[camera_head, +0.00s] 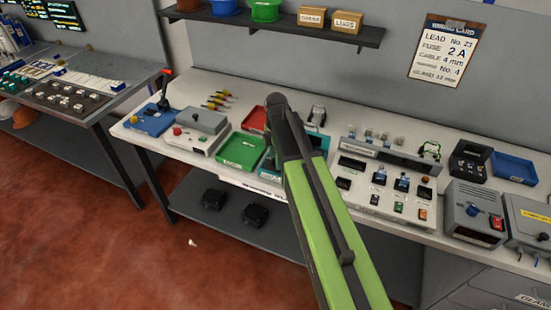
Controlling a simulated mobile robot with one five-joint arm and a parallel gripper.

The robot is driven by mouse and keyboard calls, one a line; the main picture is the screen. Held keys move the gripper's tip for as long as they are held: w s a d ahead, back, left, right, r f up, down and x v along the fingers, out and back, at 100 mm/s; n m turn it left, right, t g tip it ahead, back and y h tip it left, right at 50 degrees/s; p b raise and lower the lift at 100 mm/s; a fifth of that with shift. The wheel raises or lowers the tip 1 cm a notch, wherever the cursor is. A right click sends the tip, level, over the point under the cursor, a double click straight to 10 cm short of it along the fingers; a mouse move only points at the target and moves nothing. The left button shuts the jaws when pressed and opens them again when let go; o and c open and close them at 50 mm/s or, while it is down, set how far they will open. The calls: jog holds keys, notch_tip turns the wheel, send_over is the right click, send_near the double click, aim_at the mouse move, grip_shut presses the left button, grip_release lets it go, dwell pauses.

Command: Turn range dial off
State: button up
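No label reading "range" can be made out, so I cannot tell for sure which control is the range dial. A black meter-like device (468,161) stands at the right of the bench; no dial setting is readable on it. My gripper's fingers cannot be made out there.
The workbench (226,82) also holds a green tray (241,151), a blue tray (514,167), a switch panel (384,190) and another grey box (529,222) at the right edge. A shelf (371,37) overhangs the back. Red floor (120,240) is open at the left front.

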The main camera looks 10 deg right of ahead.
jog(key=shift+o, duration=0.3)
notch_tip(320, 180, up, 18)
jog(key=p, duration=1.7)
jog(key=shift+f, duration=0.25)
